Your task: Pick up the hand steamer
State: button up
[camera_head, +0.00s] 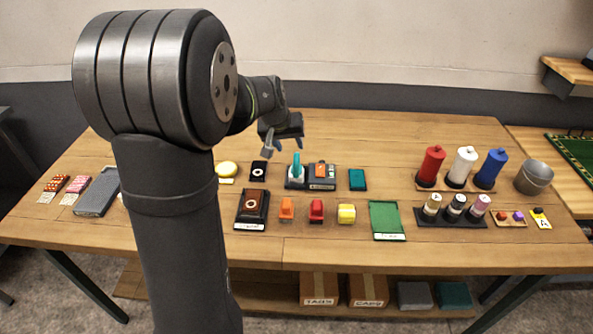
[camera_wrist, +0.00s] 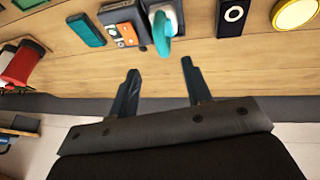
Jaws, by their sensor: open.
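The hand steamer (camera_head: 296,167) appears to be the teal upright tool on a dark base, near the middle of the table. In the wrist view the same teal tool (camera_wrist: 162,32) shows at the top centre, its rounded end towards my fingers. My gripper (camera_head: 289,148) is above the table, at the back of the steamer. Its two dark fingers (camera_wrist: 160,68) are apart with bare wood between them, and nothing is held. The steamer's tip lies just beyond the fingertips in the wrist view, not between them.
An orange-and-grey device (camera_head: 321,172) stands close right of the steamer, with a teal block (camera_head: 357,180) farther right. A black item with a white ring (camera_head: 258,172) and a yellow disc (camera_head: 227,168) are left. Orange, red and yellow pieces and a green tray (camera_head: 386,219) lie in front.

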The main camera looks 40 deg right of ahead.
aim_at(296, 158)
jog(key=x, duration=1.1)
jog(key=shift+w+d+f, duration=0.1)
jog(key=shift+w+f, duration=0.05)
jog(key=shift+w, duration=0.1)
grip_shut()
